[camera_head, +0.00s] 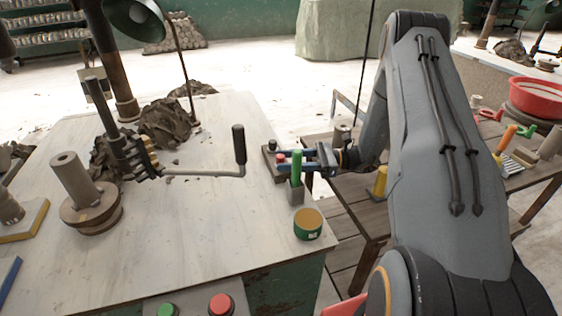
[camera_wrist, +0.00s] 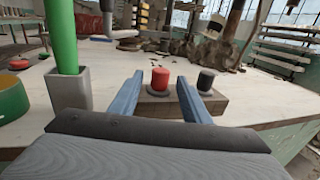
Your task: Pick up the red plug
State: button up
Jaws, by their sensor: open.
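The red plug (camera_wrist: 160,79) stands upright on a small wooden block (camera_wrist: 158,108), beside a black plug (camera_wrist: 206,79) on its right in the wrist view. In the head view the red plug (camera_head: 281,158) shows small at the table's right edge, on the same block, with the black plug (camera_head: 272,145) behind it. My gripper (camera_head: 290,160) is open, with its blue fingers pointing at the block. Nothing is held. I cannot tell whether the fingers reach around the plug.
A green stick (camera_head: 297,165) stands in a grey square holder (camera_head: 296,191) close in front of my gripper. A green round container (camera_head: 308,224) is nearer. A crank with a black handle (camera_head: 239,145) rises to the left. The table (camera_head: 200,220) is bare in front.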

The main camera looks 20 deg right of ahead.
jog(key=p+x, duration=0.1)
jog(key=x, duration=0.5)
jog(key=shift+p, duration=0.4)
grip_shut()
jog(key=shift+r, duration=0.15)
